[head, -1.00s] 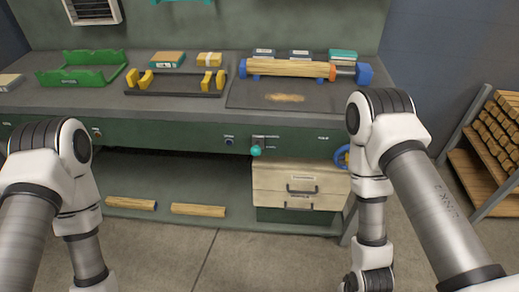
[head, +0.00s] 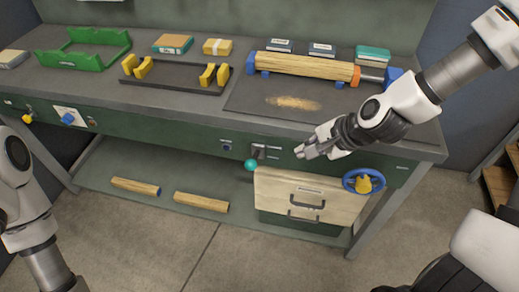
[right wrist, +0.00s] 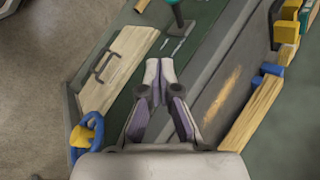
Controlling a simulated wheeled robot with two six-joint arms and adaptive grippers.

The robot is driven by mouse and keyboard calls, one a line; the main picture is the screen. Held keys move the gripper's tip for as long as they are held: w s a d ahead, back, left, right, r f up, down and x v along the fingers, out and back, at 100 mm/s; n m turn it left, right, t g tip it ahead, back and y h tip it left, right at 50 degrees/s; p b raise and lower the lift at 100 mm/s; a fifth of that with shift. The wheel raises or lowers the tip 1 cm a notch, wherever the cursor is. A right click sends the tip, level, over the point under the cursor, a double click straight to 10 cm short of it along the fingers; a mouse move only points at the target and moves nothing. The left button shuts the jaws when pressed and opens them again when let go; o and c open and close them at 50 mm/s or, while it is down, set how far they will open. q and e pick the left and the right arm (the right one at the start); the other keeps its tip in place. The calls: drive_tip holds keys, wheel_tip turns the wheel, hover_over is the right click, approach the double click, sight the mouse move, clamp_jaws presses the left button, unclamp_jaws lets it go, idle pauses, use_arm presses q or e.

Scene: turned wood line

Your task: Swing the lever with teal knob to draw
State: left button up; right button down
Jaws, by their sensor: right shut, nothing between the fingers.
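The lever has a round teal knob (head: 250,165) that hangs low and to the left of its dark mount (head: 262,151) on the green front of the bench. The knob also shows at the top edge of the right wrist view (right wrist: 174,3), with its grey shaft below it. My right gripper (head: 302,153) is shut and empty in front of the bench, to the right of the lever and apart from it. Its closed fingertips (right wrist: 160,68) point toward the lever side in the right wrist view. My left gripper is out of view; only the left arm shows.
A wooden cylinder (head: 305,65) lies between blue supports on the bench top. Wooden bars (head: 200,201) lie on the lower shelf.

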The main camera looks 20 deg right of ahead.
wheel_tip(320, 180, up, 2)
drive_tip(key=b, duration=0.3)
approach(254, 159)
wheel_tip(254, 159, down, 3)
drive_tip(key=d, duration=0.2)
drive_tip(key=a, duration=0.1)
drive_tip(key=w+a+f, duration=0.1)
drive_tip(key=a, duration=0.1)
drive_tip(key=shift+w+a+f, duration=0.35)
drive_tip(key=shift+f, duration=0.05)
drive_tip(key=shift+f+t, duration=0.1)
drive_tip(key=shift+t, duration=0.2)
